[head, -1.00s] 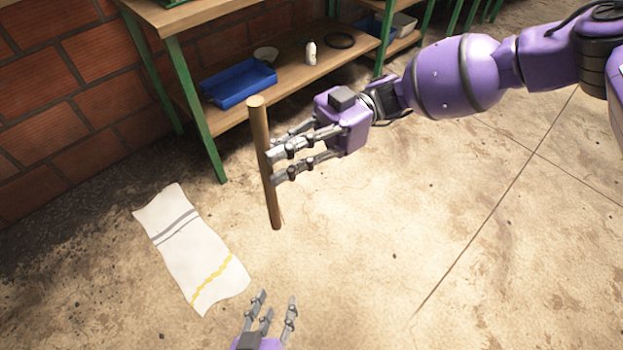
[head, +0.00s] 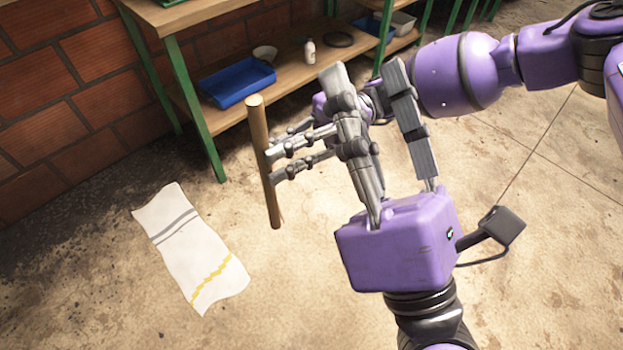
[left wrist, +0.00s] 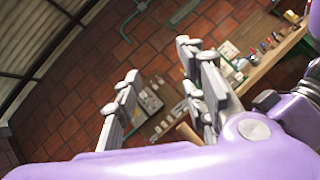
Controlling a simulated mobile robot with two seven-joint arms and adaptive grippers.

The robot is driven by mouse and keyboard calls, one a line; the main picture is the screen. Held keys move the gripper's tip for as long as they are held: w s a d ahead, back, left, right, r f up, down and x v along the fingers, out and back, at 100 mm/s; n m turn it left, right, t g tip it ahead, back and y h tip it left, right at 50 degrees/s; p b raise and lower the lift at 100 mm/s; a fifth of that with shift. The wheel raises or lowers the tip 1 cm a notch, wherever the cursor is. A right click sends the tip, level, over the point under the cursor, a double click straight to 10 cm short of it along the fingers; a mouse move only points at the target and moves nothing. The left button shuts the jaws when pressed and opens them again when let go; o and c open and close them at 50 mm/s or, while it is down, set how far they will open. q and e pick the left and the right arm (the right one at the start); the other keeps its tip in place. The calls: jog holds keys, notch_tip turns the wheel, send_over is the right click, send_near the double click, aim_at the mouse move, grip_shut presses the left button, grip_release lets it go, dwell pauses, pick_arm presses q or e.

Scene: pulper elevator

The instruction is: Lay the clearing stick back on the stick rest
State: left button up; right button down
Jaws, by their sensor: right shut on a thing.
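The clearing stick (head: 257,125) is a plain brown wooden rod, held nearly upright in the head view with its top leaning slightly left. My right gripper (head: 272,165) is shut around its middle, and its palm is partly hidden behind my left gripper. My left gripper (head: 365,75) is in the foreground, fingers up and apart, with nothing between them. It is right of the stick and looks apart from it. Its spread fingers also show in the left wrist view (left wrist: 160,65). I cannot make out the stick rest in either view.
A green-legged bench with a wooden lower shelf (head: 290,85) holds a blue tray (head: 238,83), a bowl (head: 265,54) and a white bottle (head: 310,50). A striped white cloth (head: 190,250) lies on the floor. A brick wall (head: 75,85) stands at left. The lower middle floor is clear.

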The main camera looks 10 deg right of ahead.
pick_arm(q)
notch_tip(320, 180, down, 3)
jog(key=a+n+g+y, duration=0.2)
jog(key=n+g, duration=0.2)
jog(key=n, duration=0.2)
jog(key=n+g+y, duration=0.1)
jog(key=n+g, duration=0.3)
jog(key=n, duration=0.1)
send_near(262, 129)
jog(key=shift+m, duration=0.3)
jog(key=x, duration=1.1)
grip_shut()
pick_arm(e)
jog(key=c, duration=1.6)
grip_release()
jog(key=shift+d, duration=0.1)
